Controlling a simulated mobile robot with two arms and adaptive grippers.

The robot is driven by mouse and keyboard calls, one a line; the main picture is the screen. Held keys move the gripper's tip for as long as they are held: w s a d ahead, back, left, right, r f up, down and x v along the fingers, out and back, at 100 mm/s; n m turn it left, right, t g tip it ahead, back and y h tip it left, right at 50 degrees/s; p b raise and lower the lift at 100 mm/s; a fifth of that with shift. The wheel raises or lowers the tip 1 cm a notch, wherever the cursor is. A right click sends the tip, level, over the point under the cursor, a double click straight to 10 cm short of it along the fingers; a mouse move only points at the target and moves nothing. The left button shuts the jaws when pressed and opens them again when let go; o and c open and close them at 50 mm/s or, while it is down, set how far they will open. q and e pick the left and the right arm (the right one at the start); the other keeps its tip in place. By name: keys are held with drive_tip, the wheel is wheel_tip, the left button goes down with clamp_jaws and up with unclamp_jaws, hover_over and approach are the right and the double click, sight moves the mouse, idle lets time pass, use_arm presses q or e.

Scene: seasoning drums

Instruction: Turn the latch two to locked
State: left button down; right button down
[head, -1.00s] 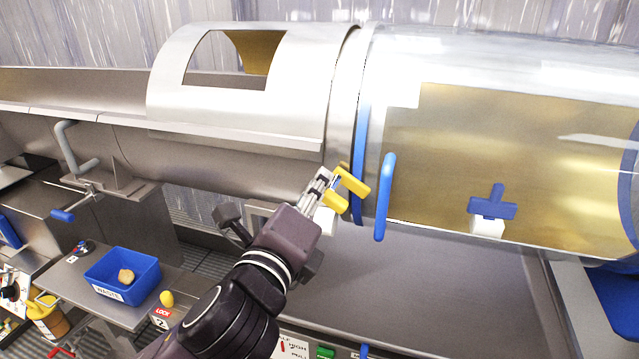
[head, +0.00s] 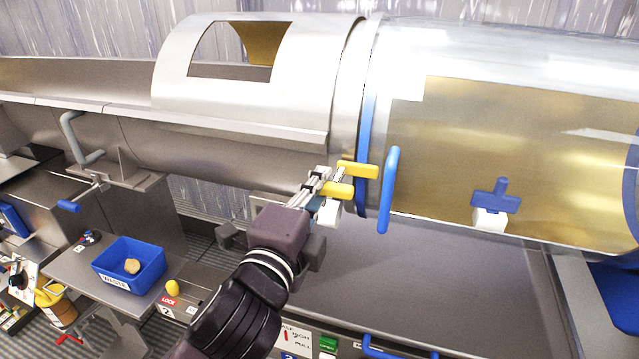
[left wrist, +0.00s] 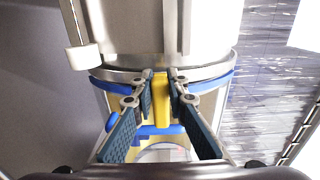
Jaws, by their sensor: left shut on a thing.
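A yellow latch handle (head: 359,170) sits at the seam between the steel drum section and the clear drum section, with a white block (head: 328,213) close below it. My left gripper (head: 340,180) reaches it from below left and is shut on it. In the left wrist view the yellow handle (left wrist: 161,105) shows between the two dark-padded fingers, in front of the blue ring (left wrist: 218,84). The fingers hide part of the handle. The latch's own label is not visible. My right gripper is not in view.
A blue curved handle (head: 389,190) stands just right of the latch. A blue T-shaped latch (head: 491,196) is further right on the clear drum (head: 530,150). A blue bin (head: 110,276) and a yellow knob (head: 173,287) near a red LOCK sign (head: 168,302) are at lower left.

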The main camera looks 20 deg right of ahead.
use_arm(q)
drive_tip(key=shift+f, duration=0.1)
drive_tip(key=c, duration=1.9)
unclamp_jaws()
drive_tip(key=v, duration=0.7)
drive_tip(key=shift+s+a, duration=0.2)
